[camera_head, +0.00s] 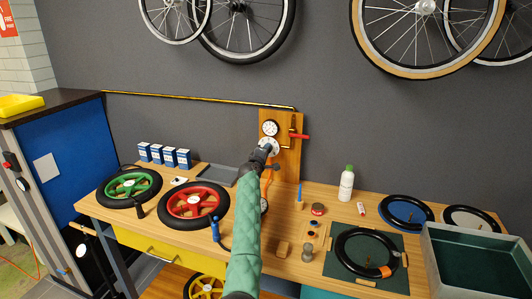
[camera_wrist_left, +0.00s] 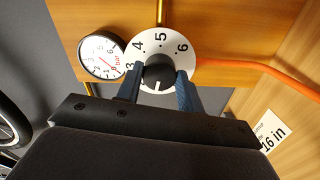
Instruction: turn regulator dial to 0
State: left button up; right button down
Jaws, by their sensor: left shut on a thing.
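The regulator dial (camera_wrist_left: 160,45) is a white disc with black numbers on a wooden board; 3, 4, 5 and 6 show in the left wrist view. Its dark centre knob (camera_wrist_left: 158,72) has a white mark pointing towards the picture's bottom. My left gripper (camera_wrist_left: 158,86) is shut on the knob, one finger on each side. The fingers hide the lower part of the scale, and 0 cannot be seen. In the head view, the gripper (camera_head: 266,150) covers part of the dial (camera_head: 272,144). A round white pressure gauge (camera_wrist_left: 102,56) marked bar sits beside it. My right gripper is not in view.
The wooden board (camera_head: 292,160) carries a red-handled valve (camera_head: 300,136) right of the dial. An orange hose (camera_wrist_left: 250,68) runs from beside the dial. The bench (camera_head: 320,205) holds red (camera_head: 194,203) and green wheels (camera_head: 128,186), a white bottle (camera_head: 346,184) and a grey crate (camera_head: 470,236).

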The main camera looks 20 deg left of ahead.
pick_arm(q)
jog(key=n+p, duration=0.4)
jog(key=n, duration=0.7)
jog(key=shift+a, duration=0.1)
jog(key=o, duration=1)
jog(key=shift+c, duration=0.2)
jog(key=shift+o, duration=0.2)
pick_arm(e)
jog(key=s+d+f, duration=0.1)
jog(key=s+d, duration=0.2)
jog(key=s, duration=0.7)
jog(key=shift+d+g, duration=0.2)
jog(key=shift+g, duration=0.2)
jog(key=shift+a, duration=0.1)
